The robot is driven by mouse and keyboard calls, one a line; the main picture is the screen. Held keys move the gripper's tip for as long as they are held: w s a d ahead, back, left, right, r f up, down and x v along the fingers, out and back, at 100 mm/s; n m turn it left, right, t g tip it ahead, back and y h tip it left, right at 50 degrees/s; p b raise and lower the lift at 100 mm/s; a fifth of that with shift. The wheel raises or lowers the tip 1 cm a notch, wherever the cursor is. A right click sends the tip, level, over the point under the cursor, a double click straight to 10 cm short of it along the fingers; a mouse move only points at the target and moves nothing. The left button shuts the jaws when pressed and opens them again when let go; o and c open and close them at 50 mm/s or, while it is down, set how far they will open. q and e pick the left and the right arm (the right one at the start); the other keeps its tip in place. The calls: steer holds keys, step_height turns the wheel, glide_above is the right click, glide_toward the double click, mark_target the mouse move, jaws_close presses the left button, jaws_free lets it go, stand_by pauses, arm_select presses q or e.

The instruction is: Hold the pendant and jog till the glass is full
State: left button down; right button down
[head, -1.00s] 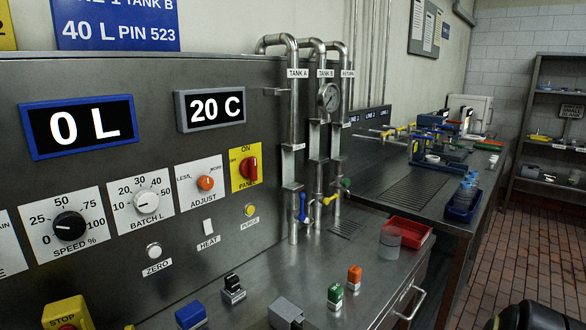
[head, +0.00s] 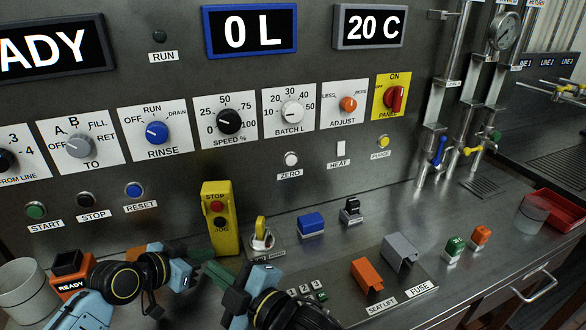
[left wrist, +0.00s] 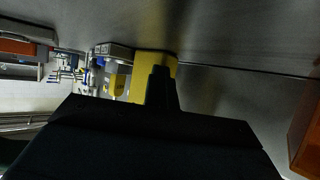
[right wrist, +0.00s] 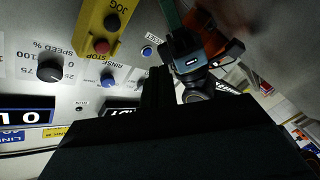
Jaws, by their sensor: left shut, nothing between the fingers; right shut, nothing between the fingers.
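The yellow pendant (head: 229,236), with a red STOP button and a dark JOG button, stands upright against the steel panel. It also shows in the left wrist view (left wrist: 140,85) and the right wrist view (right wrist: 86,42). My left gripper (head: 205,252) is shut and empty, just in front of the pendant's lower left; contact cannot be told. My right gripper (head: 218,272) is shut and empty, below and in front of the pendant. A clear glass (head: 532,215) stands on the bench at the far right, apparently empty. The volume display (head: 249,30) reads 0 L.
A yellow-handled switch (head: 261,232), a blue block (head: 312,223), and orange (head: 367,278) and grey (head: 401,252) covers stand right of the pendant. A red tray (head: 558,210) lies by the glass. A pale cup (head: 27,292) stands far left. Open steel lies before the pipes.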

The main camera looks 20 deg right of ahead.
steer(key=shift+s, duration=0.2)
glide_toward(215, 225)
steer(key=shift+w+a+f, duration=0.2)
steer(key=shift+w+a, duration=1.75)
steer(key=shift+a, duration=0.05)
steer(key=shift+w, duration=0.1)
stand_by(0.7)
steer(key=shift+w+d, duration=0.1)
steer(key=shift+w, duration=0.2)
steer(key=shift+w+d, duration=0.2)
steer(key=shift+w, duration=0.4)
stand_by(0.8)
stand_by(2.5)
steer(key=shift+s+a, duration=0.15)
steer(key=shift+s, duration=0.4)
steer(key=shift+s+a, duration=0.15)
steer(key=shift+s, duration=0.35)
